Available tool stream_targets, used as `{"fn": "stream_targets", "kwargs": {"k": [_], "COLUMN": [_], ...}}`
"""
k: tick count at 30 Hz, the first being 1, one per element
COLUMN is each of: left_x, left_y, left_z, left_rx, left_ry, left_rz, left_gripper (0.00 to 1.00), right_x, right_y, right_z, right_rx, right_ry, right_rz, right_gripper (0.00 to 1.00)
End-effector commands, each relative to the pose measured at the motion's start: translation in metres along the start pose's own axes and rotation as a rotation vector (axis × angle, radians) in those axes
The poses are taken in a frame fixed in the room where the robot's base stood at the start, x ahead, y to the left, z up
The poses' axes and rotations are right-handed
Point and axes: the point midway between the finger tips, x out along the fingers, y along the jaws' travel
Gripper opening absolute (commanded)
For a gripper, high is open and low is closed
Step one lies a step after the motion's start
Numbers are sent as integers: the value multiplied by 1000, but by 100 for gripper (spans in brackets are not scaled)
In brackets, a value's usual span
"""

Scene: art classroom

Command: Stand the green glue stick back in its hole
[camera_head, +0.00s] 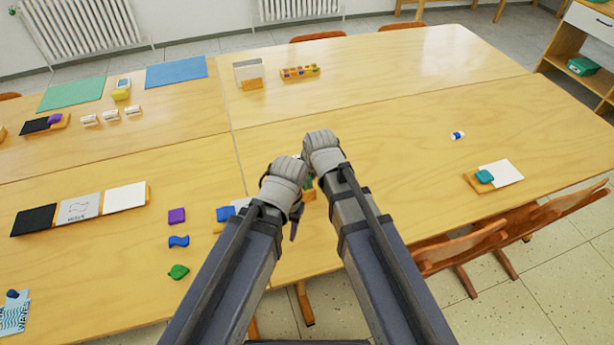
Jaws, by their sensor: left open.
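My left gripper (296,212) is open near the middle of the table, with one dark finger showing below its grey wrist. My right gripper (322,152) is just right of it and farther away; its fingers are hidden behind its own wrist. A small green piece (308,182) shows between the two arms, above a wooden block (308,195). Both are mostly covered, so I cannot tell whether the green piece is the glue stick, how it stands, or whether it is touched. No hole shows clearly there.
A blue item (225,214) lies left of my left arm. Purple (176,216), blue (179,241) and green (178,272) pieces lie farther left. A wooden holder with coloured pieces (300,72) stands at the back. The table's right half is mostly clear, with a small white-and-blue item (457,135).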

Motion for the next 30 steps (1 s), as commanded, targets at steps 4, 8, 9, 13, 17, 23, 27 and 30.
{"fn": "stream_targets", "kwargs": {"k": [4,8,9,13,17,23,27,30], "left_x": [0,0,0,0,0,0,0,0], "left_y": [0,0,0,0,0,0,0,0], "left_z": [0,0,0,0,0,0,0,0], "left_rx": [0,0,0,0,0,0,0,0], "left_ry": [0,0,0,0,0,0,0,0], "left_rz": [0,0,0,0,0,0,0,0], "left_gripper": [50,50,50,50,50,50,50,50], "right_x": [0,0,0,0,0,0,0,0], "right_y": [0,0,0,0,0,0,0,0], "right_z": [0,0,0,0,0,0,0,0], "right_rx": [0,0,0,0,0,0,0,0], "right_ry": [0,0,0,0,0,0,0,0], "right_rz": [0,0,0,0,0,0,0,0], "right_gripper": [0,0,0,41,56,67,67,67]}}
